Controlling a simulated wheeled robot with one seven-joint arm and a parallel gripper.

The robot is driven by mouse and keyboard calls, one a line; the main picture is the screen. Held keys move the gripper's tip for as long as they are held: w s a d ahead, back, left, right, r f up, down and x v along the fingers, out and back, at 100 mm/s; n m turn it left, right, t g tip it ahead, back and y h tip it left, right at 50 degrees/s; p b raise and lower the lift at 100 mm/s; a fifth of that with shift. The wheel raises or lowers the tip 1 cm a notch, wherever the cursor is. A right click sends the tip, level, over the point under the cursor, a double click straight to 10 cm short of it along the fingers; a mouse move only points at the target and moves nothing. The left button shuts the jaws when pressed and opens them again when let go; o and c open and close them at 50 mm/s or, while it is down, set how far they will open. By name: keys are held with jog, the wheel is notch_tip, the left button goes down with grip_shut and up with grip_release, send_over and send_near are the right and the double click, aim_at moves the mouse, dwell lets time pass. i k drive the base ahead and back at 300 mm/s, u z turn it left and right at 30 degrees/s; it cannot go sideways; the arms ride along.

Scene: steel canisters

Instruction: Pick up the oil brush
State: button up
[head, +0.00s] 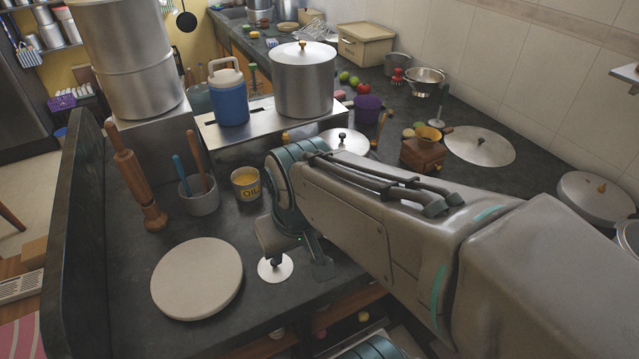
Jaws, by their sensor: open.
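No item is plainly recognisable as the oil brush. A grey cup (201,199) on the dark counter holds two upright handles, one blue (181,170) and one brown (196,150); their lower ends are hidden inside the cup. A small can labelled OIL (246,187), with yellow contents, stands just right of the cup. My gripper (296,266) is open, in front and to the right of the OIL can, partly hidden by my own arm. A small white lid with a dark knob (275,270) lies below and beside it. Whether the gripper touches the lid cannot be told.
A round pale board (197,278) lies at front left. Behind are a steel stand (222,147), a blue jug (229,98) and a large pot (303,82). A raised dark edge (75,220) bounds the left side.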

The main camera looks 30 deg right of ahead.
aim_at(176, 158)
jog(key=k, duration=1.3)
jog(key=u, duration=0.6)
jog(key=i, duration=1.45)
jog(key=z, duration=0.6)
